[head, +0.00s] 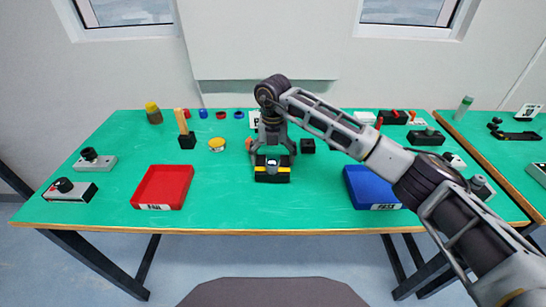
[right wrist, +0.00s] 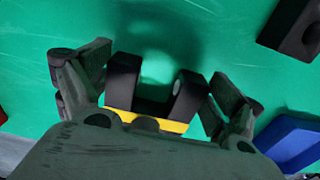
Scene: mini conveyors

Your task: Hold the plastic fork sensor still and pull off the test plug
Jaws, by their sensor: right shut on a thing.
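The plastic fork sensor (right wrist: 122,82) shows in the right wrist view as a black U-shaped body with two prongs and a yellow band (right wrist: 150,122) across its base. In the head view a black block with yellow marks (head: 272,175) stands at the middle of the green table, under my right gripper (head: 272,150). My right gripper's fingers lie along the outer sides of the two prongs, shut on the sensor. I cannot pick out the test plug for certain; my gripper hides part of this spot. My left gripper is not in view.
A red tray (head: 163,204) lies to the left and a blue tray (head: 383,207) to the right, partly behind my right arm. A small black block (head: 308,146) stands close right of the gripper. Green table is clear between the red tray and the sensor.

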